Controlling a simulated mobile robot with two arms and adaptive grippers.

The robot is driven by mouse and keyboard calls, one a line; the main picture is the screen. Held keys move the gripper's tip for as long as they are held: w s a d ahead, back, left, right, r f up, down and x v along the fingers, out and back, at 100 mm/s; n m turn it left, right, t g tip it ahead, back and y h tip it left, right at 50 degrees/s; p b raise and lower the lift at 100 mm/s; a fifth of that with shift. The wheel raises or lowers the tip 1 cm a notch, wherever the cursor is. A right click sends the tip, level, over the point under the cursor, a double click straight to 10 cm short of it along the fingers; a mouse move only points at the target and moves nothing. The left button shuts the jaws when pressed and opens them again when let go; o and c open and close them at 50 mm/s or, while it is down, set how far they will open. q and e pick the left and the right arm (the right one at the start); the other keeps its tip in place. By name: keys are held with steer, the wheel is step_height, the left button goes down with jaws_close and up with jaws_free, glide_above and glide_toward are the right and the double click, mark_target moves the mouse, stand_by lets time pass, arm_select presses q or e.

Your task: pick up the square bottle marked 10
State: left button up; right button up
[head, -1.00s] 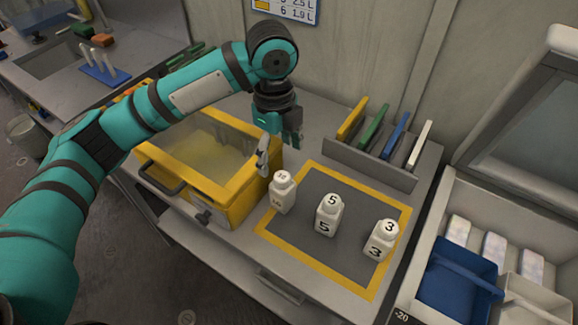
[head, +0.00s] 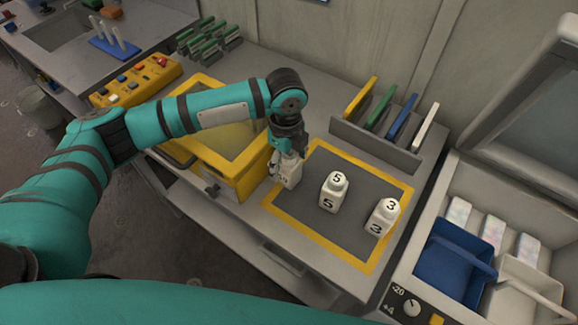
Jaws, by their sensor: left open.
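The square white bottle marked 10 (head: 291,179) stands upright at the left corner of the yellow-bordered grey mat (head: 325,227). My left gripper (head: 282,171) is pointing down at it, with its open fingers low around the bottle's upper part. The gripper hides the cap and part of the label. I cannot tell whether the fingers touch it. My right gripper is not in view.
A yellow box (head: 233,180) is close on the left. A rack with coloured panels (head: 376,148) stands behind. A freezer with a blue bin (head: 455,258) is at right.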

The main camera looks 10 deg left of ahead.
arm_select(q)
steer(key=f, duration=0.2)
steer(key=f+p, duration=0.1)
steer(key=shift+w+d+f, duration=0.2)
steer(key=shift+d+f, duration=0.1)
steer(key=shift+f, duration=0.3)
steer(key=shift+c, duration=0.5)
steer(key=c, duration=1.3)
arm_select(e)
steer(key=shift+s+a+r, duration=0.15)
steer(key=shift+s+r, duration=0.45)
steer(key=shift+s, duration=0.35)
arm_select(q)
steer(key=shift+r, duration=0.1)
